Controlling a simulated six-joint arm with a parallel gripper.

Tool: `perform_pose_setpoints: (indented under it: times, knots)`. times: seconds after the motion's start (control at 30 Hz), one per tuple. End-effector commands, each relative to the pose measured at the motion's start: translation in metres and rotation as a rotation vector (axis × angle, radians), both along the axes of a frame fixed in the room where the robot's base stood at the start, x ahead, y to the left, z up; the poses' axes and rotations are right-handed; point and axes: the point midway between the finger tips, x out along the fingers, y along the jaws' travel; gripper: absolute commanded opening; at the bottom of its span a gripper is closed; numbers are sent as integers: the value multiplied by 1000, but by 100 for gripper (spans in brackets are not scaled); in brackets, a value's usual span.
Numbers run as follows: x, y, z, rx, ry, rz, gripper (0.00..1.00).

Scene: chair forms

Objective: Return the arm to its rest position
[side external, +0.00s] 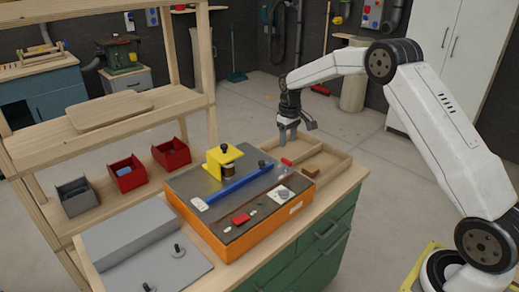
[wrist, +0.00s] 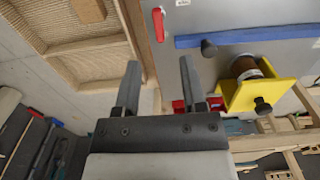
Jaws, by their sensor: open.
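My gripper (side external: 293,135) hangs above the wooden tray at the back of the bench, with its fingers apart and nothing between them. In the wrist view its two fingers (wrist: 160,82) stand open and empty. The arm reaches in from the right. The orange-sided workstation (side external: 230,236) with a dark top sits on the bench in front of the tray. On it stand a yellow bracket (side external: 222,158) with a brown cylinder (side external: 229,172) and a blue bar (side external: 238,186). The bracket also shows in the wrist view (wrist: 275,92).
A wooden shelf (side external: 185,101) with red bins (side external: 128,174) and a grey bin (side external: 77,197) stands at left. Open floor lies behind the bench.

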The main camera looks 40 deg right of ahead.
Motion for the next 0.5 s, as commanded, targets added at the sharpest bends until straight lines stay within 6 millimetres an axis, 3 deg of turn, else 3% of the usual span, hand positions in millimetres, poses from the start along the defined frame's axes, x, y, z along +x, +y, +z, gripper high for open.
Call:
perform_pose_setpoints:
  times: [0.27,0.5]
  knots:
    - [-18,23,9,-6,-24,5,53]
    - [-52,56,18,-12,-63,7,53]
